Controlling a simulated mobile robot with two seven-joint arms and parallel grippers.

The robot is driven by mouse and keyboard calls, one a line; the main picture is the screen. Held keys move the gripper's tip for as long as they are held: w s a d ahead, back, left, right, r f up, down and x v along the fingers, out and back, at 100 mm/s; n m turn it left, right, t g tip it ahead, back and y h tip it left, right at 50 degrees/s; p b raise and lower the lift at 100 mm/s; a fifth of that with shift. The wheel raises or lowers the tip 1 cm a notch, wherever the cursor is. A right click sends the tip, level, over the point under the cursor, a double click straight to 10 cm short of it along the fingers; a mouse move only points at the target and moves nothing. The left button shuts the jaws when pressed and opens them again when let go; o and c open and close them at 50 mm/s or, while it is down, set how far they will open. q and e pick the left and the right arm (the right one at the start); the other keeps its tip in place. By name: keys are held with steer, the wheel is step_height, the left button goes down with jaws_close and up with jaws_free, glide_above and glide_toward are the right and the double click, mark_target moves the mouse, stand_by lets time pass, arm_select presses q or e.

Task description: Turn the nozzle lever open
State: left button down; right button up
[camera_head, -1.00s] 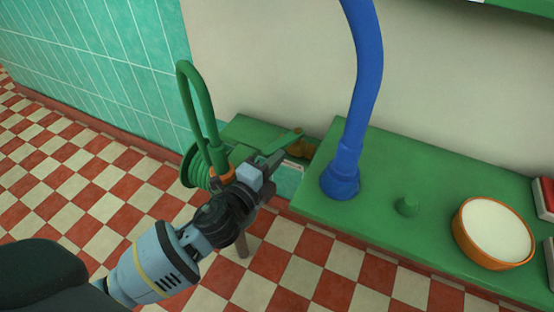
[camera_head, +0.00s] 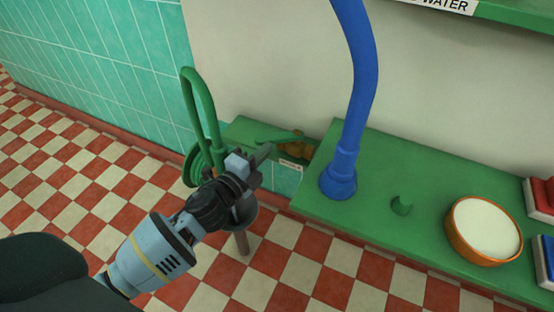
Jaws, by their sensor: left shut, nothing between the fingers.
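A thin green lever (camera_head: 272,138) reaches left from a brass-coloured fitting (camera_head: 297,147) low by the wall, on a green ledge; I take it to be the nozzle lever. My left gripper (camera_head: 264,152) is shut and empty, its fingertips just below the lever's left end. I cannot tell whether they touch it. A green looped hose (camera_head: 206,112) stands behind my left gripper, its lower part partly hidden by it. My right gripper is not in view.
A blue pipe (camera_head: 345,160) rises from the green counter (camera_head: 370,225) to the right. Red (camera_head: 540,198) and blue (camera_head: 549,252) items lie at the right edge.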

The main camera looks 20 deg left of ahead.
arm_select(q)
steer(key=shift+w+a, duration=0.2)
steer(key=shift+a, duration=0.15)
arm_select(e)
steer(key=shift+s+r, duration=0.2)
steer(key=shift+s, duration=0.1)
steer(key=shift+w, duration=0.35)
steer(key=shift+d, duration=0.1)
